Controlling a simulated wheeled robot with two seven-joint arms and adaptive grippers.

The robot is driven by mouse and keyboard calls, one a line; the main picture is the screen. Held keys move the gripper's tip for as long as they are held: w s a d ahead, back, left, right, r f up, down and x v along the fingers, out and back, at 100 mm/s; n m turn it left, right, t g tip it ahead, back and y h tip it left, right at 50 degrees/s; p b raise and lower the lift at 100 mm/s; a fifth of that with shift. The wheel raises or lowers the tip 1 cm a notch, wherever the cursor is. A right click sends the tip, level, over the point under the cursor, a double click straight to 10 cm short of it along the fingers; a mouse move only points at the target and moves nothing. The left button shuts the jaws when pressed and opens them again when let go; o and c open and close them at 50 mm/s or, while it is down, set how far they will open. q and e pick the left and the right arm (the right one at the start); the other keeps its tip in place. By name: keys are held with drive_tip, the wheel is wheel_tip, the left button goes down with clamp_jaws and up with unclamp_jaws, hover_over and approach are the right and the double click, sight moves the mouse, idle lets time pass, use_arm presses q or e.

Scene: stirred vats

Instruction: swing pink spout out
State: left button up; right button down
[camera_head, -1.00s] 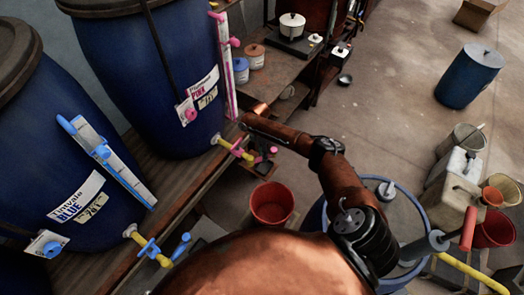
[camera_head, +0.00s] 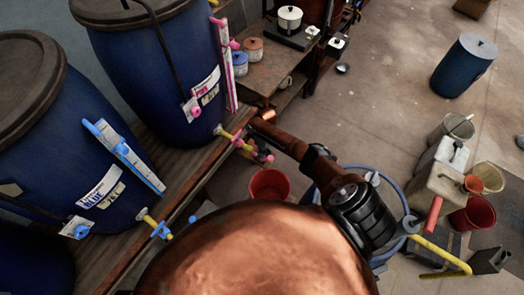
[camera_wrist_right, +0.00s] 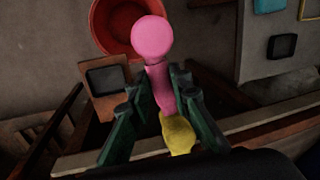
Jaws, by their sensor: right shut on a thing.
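The pink spout's tap has a yellow body (camera_head: 238,141) low on the blue vat labelled PINK (camera_head: 150,75). In the right wrist view, a pink lever with a round knob (camera_wrist_right: 153,38) rises from the yellow part (camera_wrist_right: 178,134). My right gripper (camera_wrist_right: 158,98) has its dark green fingers on both sides of this lever, shut on it. In the head view, my right arm reaches to the tap from the lower right, and the gripper is small and partly hidden beside it. My left gripper is out of view.
The vat labelled BLUE (camera_head: 60,140) stands to the left with its own blue-handled tap (camera_head: 160,229). A red bucket (camera_head: 268,183) stands on the floor below the pink tap. A pot (camera_head: 290,17) is on the bench behind. Buckets and a canister (camera_head: 440,190) stand at right.

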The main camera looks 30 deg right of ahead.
drive_tip(key=shift+s+a+m+p, duration=0.35)
drive_tip(key=shift+m+p, duration=0.3)
drive_tip(key=shift+m, duration=0.15)
drive_tip(key=c, duration=1.8)
unclamp_jaws()
drive_tip(key=shift+o, duration=0.2)
drive_tip(key=shift+w, duration=0.1)
wheel_tip(320, 180, up, 12)
drive_tip(key=d, duration=0.2)
drive_tip(key=shift+w, duration=0.4)
drive_tip(key=shift+f, duration=0.25)
drive_tip(key=f, duration=0.3)
drive_tip(key=a+f, duration=0.1)
drive_tip(key=f, duration=0.3)
drive_tip(key=a+f, duration=0.1)
drive_tip(key=f, duration=0.3)
drive_tip(key=shift+s+f, duration=0.2)
drive_tip(key=shift+s, duration=0.15)
